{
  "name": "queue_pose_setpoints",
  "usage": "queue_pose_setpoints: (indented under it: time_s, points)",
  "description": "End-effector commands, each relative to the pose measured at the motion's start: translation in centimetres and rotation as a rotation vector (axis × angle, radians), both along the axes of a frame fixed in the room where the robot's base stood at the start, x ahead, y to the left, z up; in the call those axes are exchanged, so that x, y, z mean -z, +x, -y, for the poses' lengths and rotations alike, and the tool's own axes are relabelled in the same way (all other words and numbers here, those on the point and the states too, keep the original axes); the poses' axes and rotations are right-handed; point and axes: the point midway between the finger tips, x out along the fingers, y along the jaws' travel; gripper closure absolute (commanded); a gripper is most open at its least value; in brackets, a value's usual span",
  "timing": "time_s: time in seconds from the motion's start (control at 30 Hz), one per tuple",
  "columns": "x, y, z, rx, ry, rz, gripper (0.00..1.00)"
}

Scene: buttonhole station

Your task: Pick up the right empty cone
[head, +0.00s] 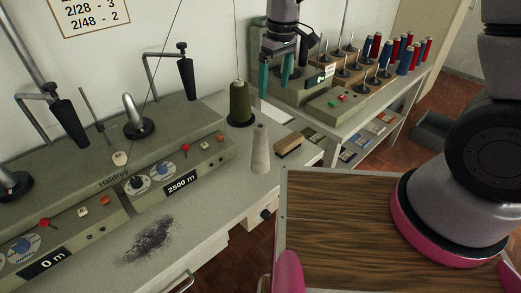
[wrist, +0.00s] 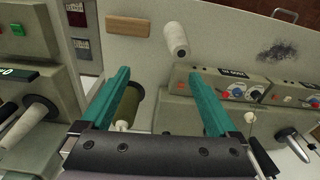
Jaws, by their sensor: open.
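A pale, bare-looking cone (head: 260,150) stands upright on the grey bench, right of the winder's front. It also shows at the top middle of the wrist view (wrist: 175,39). An olive-green thread cone (head: 239,103) stands behind it on a dark base; in the wrist view it shows (wrist: 128,104) between my fingers, beyond them. Nothing is seen held between the fingers in the wrist view (wrist: 158,72).
A wooden block, perhaps a brush (head: 288,146), lies right of the cone. The winder (head: 110,185) with knobs and dials fills the left. A table at the back right holds a machine, spindles and red and blue spools (head: 405,60). A dark smudge (head: 149,238) marks the bench front.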

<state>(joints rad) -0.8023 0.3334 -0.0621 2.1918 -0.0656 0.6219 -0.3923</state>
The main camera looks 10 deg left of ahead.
Motion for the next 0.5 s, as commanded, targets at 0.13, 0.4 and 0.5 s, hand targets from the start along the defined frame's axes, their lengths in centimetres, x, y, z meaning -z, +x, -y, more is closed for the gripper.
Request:
queue_pose_setpoints:
  time_s: [0.13,0.4,0.5]
  points:
    - [4.6,-2.0,-2.8,-0.141,-0.057,-0.026,0.05]
    - [8.7,-3.0,-3.9,-0.210,-0.084,-0.037,0.05]
    - [10.3,-3.0,-3.8,-0.209,-0.084,-0.037,0.05]
